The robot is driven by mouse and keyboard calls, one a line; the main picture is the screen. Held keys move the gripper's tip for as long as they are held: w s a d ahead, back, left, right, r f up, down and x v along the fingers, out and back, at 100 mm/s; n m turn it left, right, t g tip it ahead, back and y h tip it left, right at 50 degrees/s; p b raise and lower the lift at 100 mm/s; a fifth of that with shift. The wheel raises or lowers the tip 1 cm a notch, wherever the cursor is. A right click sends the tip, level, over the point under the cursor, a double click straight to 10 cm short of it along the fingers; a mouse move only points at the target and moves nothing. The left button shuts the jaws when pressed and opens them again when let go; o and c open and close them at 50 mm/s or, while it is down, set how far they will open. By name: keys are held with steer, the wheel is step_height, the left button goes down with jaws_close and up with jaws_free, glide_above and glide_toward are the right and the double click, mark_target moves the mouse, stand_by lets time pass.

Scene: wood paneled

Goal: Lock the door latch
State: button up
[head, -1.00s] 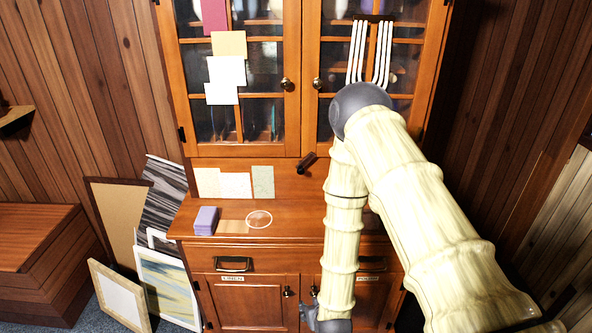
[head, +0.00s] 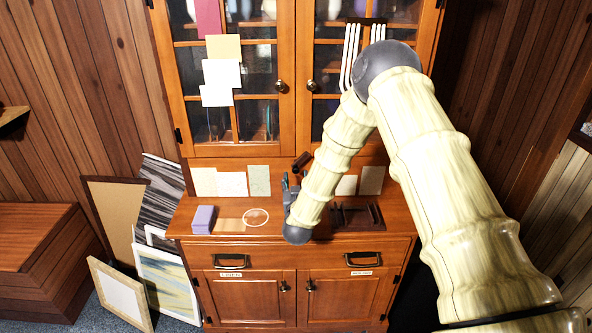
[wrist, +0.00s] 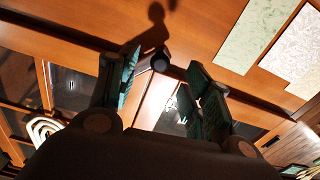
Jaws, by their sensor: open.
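The door latch (head: 302,161) is a small dark brown piece at the bottom of the cabinet's glass doors, near their meeting line. It looks tilted in the head view. In the wrist view the latch (wrist: 159,60) shows as a dark knob ahead of and between my fingertips, with a shadow beside it. My gripper (head: 290,180) is just below the latch in the head view, fingers upward. In the wrist view my gripper (wrist: 165,75) is open, teal pads apart, with nothing held. I cannot tell whether a finger touches the latch.
Round knobs sit on the glass doors (head: 281,87). Below, the cabinet counter (head: 270,225) holds a purple block (head: 203,219), a round clear dish (head: 255,217) and a dark rack (head: 357,217). Paper cards (head: 232,184) lean behind. Framed pictures stand at left.

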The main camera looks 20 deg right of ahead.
mark_target(296, 172)
steer(key=shift+p+x, duration=0.75)
steer(key=shift+x, duration=2.05)
jaws_close()
